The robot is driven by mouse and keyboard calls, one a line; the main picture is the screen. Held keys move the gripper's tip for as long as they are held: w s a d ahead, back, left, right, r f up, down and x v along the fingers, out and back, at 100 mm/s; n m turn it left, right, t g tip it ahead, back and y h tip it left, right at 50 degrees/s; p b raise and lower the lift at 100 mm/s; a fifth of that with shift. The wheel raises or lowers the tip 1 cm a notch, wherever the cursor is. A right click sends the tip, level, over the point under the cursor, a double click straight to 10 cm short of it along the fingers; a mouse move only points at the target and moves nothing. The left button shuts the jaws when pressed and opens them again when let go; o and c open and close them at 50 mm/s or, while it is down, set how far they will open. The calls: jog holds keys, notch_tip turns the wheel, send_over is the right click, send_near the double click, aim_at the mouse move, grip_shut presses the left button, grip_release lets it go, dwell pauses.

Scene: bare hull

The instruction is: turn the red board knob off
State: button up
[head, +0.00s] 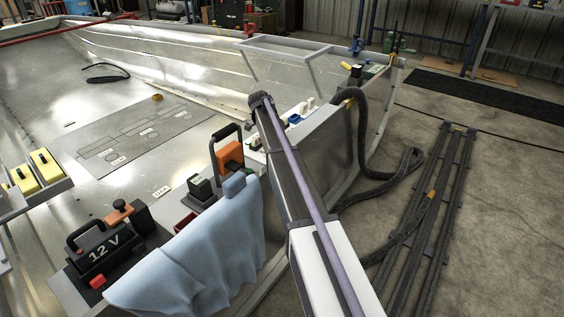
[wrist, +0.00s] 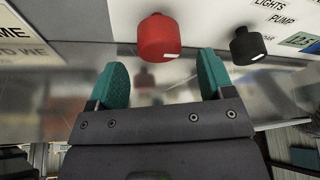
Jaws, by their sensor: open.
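The red board knob (wrist: 158,36) shows in the wrist view, on a pale panel at the top of the picture. It is a round red cylinder with a small white mark at its lower right rim. My gripper (wrist: 162,75) has two teal fingers spread apart, with nothing between them. The fingertips lie just below the knob in the picture, one to each side; I cannot tell the exact gap in depth. In the head view my arm runs up to the hull's edge, and the red knob cannot be made out there.
A black knob (wrist: 246,45) sits close to the right of the red one, near labels reading LIGHTS and PUMP.

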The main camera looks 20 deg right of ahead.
jog(key=b+x, duration=0.2)
jog(key=x, duration=0.2)
jog(key=shift+f, duration=0.15)
jog(key=c, duration=0.9)
jog(key=n+t, duration=0.1)
jog(key=n, duration=0.2)
jog(key=shift+h, duration=0.4)
jog(key=o, duration=0.9)
jog(key=shift+r, duration=0.2)
